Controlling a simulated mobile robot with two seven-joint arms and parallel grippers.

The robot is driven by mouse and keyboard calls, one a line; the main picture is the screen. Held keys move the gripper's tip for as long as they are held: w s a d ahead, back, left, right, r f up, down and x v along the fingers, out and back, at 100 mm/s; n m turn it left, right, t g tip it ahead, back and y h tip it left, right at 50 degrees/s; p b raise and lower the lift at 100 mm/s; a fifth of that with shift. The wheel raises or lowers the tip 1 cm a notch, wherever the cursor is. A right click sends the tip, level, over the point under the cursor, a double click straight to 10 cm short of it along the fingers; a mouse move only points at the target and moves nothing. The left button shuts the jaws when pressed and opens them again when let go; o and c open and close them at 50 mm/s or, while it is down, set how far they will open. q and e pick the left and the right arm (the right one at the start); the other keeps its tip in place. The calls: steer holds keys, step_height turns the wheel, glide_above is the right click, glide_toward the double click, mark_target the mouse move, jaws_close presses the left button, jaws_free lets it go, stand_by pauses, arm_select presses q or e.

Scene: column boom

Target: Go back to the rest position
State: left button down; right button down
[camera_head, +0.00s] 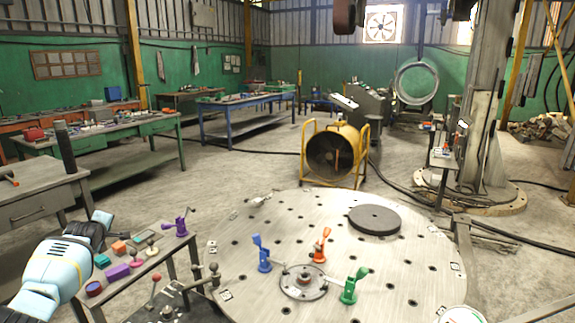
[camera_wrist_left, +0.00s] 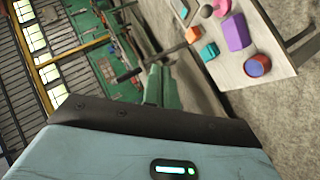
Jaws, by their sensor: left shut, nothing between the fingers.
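My left arm comes in from the lower left in the head view, pale blue with black joints. My left gripper (camera_head: 96,228) is at its far end, in front of the grey drawer table and beside the small parts table. It is shut with nothing in it, though its fingertips are hard to make out. In the left wrist view a pale blue housing with a lit strip and a black edge fills the bottom. My right gripper is not in view.
The small parts table (camera_head: 147,268) holds coloured blocks and a purple clamp (camera_head: 181,222). A round perforated table (camera_head: 330,225) carries a dark disc (camera_head: 375,219) and blue, orange and green clamps. A grey drawer table (camera_head: 40,205) stands left. Open floor lies beyond, before a yellow fan (camera_head: 335,152).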

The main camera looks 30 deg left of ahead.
arm_select(q)
steer(key=s+d+f+m+h, duration=0.2)
steer(key=s+d+f+m, duration=0.1)
steer(key=d+f+m, duration=0.6)
steer(key=s+d+f+m+t+h, duration=0.15)
steer(key=d+f+m, duration=0.25)
steer(key=d+m, duration=0.5)
steer(key=s+d+f+m+h, duration=0.3)
steer(key=d+f+m, duration=0.4)
steer(key=d, duration=0.4)
steer(key=s+d+f+m+g+h, duration=0.2)
steer(key=s+d+f+m+h, duration=0.2)
steer(key=s+d+m, duration=0.75)
steer(key=s+d+f+n, duration=0.2)
steer(key=d+n, duration=0.4)
steer(key=d, duration=0.6)
steer(key=s+d+f+n+t, duration=0.1)
steer(key=s+d+n, duration=0.2)
steer(key=d, duration=0.9)
steer(key=n, duration=0.3)
steer(key=shift+d+f, duration=0.2)
steer(key=shift+f, duration=0.15)
steer(key=shift+n+t+h, duration=0.25)
